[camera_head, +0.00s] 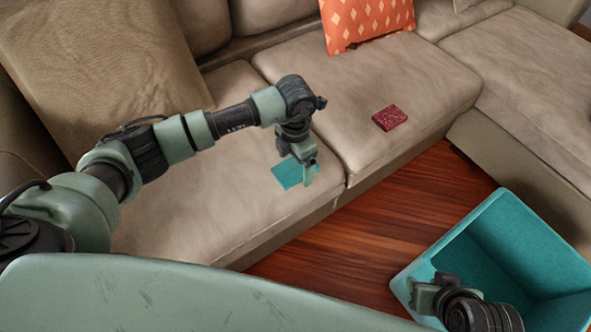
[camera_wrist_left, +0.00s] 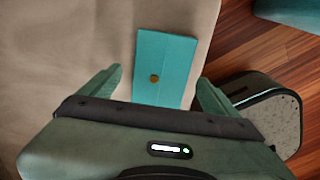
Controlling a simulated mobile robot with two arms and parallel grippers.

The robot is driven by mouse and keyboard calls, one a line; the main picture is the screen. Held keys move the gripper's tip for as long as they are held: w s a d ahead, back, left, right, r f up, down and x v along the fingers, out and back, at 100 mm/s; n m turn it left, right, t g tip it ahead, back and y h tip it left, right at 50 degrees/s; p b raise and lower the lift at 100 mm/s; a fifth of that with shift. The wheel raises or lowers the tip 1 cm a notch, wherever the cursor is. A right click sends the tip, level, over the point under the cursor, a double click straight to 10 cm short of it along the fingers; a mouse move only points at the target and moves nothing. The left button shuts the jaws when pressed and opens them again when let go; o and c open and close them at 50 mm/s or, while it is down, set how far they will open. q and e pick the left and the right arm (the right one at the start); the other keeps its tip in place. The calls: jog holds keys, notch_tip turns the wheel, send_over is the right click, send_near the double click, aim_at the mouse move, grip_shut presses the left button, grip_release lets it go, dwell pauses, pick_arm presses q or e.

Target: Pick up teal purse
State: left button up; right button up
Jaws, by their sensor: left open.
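The teal purse (camera_head: 287,174) lies flat on the beige sofa seat, near its front edge. In the left wrist view the purse (camera_wrist_left: 165,62) is a teal rectangle with a small round gold clasp, and its near end reaches between the fingers. My left gripper (camera_head: 304,179) is open and points down over the purse's right part, hiding some of it. In the left wrist view the fingers of my left gripper (camera_wrist_left: 160,90) stand on either side of the purse, with nothing held. My right gripper (camera_head: 428,296) is over the near left rim of a teal bin; its jaw state is unclear.
A large teal bin (camera_head: 440,243) stands on the wooden floor (camera_head: 385,215) at the lower right. A dark red patterned item (camera_head: 389,118) lies on the middle sofa seat. An orange diamond-patterned pillow (camera_head: 366,20) leans on the backrest. The sofa seat (camera_head: 215,215) around the purse is clear.

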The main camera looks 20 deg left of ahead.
pick_arm(q)
jog(key=shift+f, duration=0.2)
jog(key=c, duration=1.5)
jog(key=shift+r, duration=0.1)
jog(key=shift+c, duration=0.2)
